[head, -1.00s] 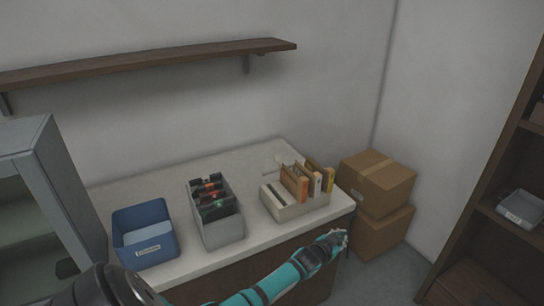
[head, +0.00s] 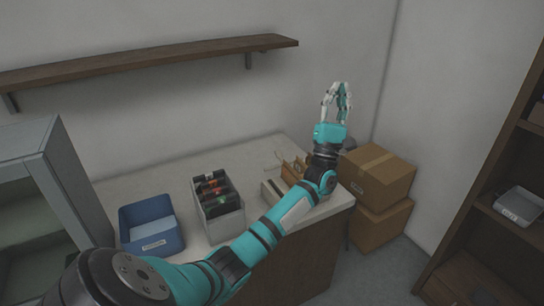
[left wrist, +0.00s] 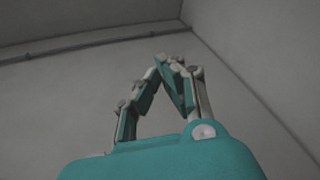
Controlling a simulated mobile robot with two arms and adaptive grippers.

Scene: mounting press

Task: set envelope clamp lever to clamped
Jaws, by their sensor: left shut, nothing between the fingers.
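My left gripper (head: 338,88) is raised in the head view, fingers pointing up, above the right end of the counter and in front of the bare walls. In the left wrist view its fingertips (left wrist: 168,60) meet, with nothing between them. No envelope clamp lever can be made out in either view. My left arm hides part of the counter's right end. My right gripper is not in view.
The counter (head: 165,177) holds a blue bin (head: 150,228), a grey bin (head: 222,225) of dark items and a partly hidden holder of orange items (head: 292,171). Cardboard boxes (head: 380,175) stand right of it. A wall shelf (head: 150,66) runs above; a cabinet (head: 50,190) stands left.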

